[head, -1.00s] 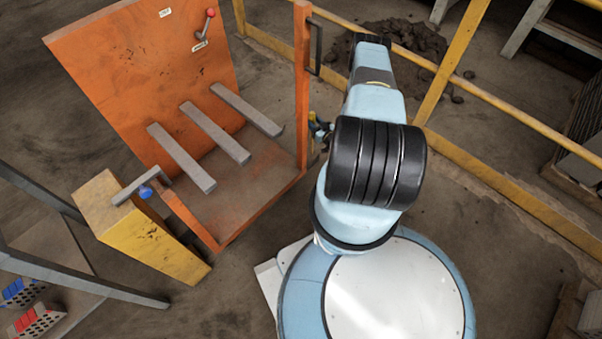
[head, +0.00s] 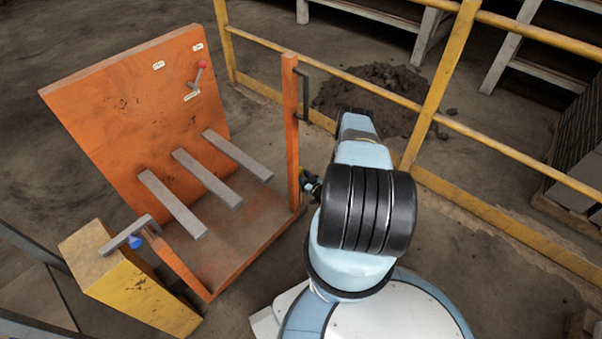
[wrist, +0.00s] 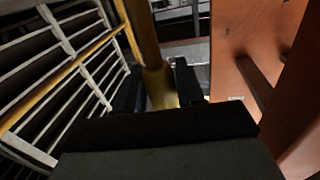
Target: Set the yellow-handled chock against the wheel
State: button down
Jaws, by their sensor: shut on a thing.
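In the wrist view, the two dark fingers of my gripper (wrist: 158,92) stand either side of a yellow handle (wrist: 160,84), apparently the chock's, and are shut on it. The chock's body is hidden below the dark wrist housing. In the head view, my arm hides most of the gripper. A small dark and yellow piece (head: 311,185) shows at the arm's left edge, beside the orange post; it is too small to make out. No wheel can be made out in either view.
An orange stand (head: 125,105) with several grey bars is left of my arm. A yellow block (head: 130,290) with a grey bar and blue knob stands at its front. A yellow railing (head: 435,85) runs behind, with a dirt pile (head: 375,92) beyond. Floor right of my arm is clear.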

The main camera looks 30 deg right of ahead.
jog(key=shift+d+f, duration=0.1)
jog(key=shift+f, duration=1.1)
jog(key=c, duration=0.7)
grip_release()
jog(key=s+d, duration=0.2)
jog(key=s, duration=0.9)
jog(key=shift+s, duration=0.35)
